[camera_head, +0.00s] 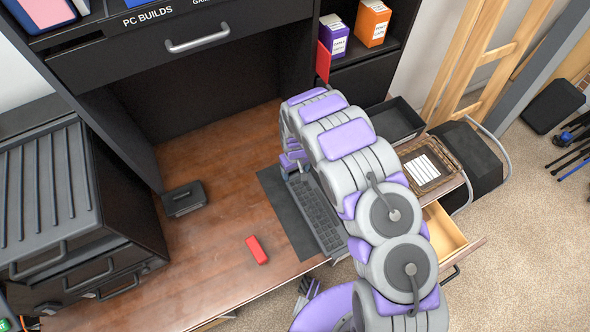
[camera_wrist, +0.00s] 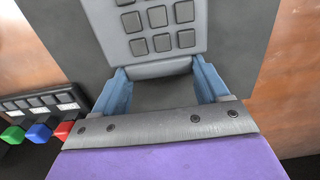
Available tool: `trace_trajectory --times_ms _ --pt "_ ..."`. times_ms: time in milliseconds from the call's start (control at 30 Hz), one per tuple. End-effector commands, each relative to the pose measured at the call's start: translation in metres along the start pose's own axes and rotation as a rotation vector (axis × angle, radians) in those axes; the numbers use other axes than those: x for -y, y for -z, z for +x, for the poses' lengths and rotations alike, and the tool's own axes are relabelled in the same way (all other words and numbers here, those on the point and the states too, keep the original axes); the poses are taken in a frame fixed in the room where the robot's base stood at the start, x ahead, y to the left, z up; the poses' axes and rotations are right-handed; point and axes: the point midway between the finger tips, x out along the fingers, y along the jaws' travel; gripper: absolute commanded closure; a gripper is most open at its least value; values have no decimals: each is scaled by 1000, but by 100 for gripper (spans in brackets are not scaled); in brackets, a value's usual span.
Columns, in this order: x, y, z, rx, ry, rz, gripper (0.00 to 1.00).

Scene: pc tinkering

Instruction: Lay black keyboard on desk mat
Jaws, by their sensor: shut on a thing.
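The black keyboard (camera_head: 318,215) shows partly in the head view, its far part hidden by my arm. In the wrist view its grey end with several dark keys (camera_wrist: 160,18) sits between my gripper's blue fingers (camera_wrist: 163,78), which are shut on it. The dark grey desk mat (camera_head: 283,212) lies on the wooden desk. In the head view the keyboard overlaps the mat's right side, and its near end is by the desk's front edge. The mat (camera_wrist: 68,38) shows beyond the keyboard in the wrist view. I cannot tell whether the keyboard touches the mat.
A red object (camera_head: 256,250) and a small black box (camera_head: 184,198) lie on the desk to the mat's left. A black open tray (camera_head: 397,124) and a brown patterned case (camera_head: 430,165) are at the right, above an open drawer (camera_head: 441,232).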

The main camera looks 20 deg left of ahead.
Motion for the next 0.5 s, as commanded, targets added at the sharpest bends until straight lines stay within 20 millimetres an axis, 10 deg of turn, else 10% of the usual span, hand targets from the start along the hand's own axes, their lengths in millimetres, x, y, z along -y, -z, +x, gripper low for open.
trace_trajectory --times_ms 233,267,500 --pt "0 0 3 0 0 0 76" --pt "0 0 3 0 0 0 23" --pt "0 0 3 0 0 0 0"
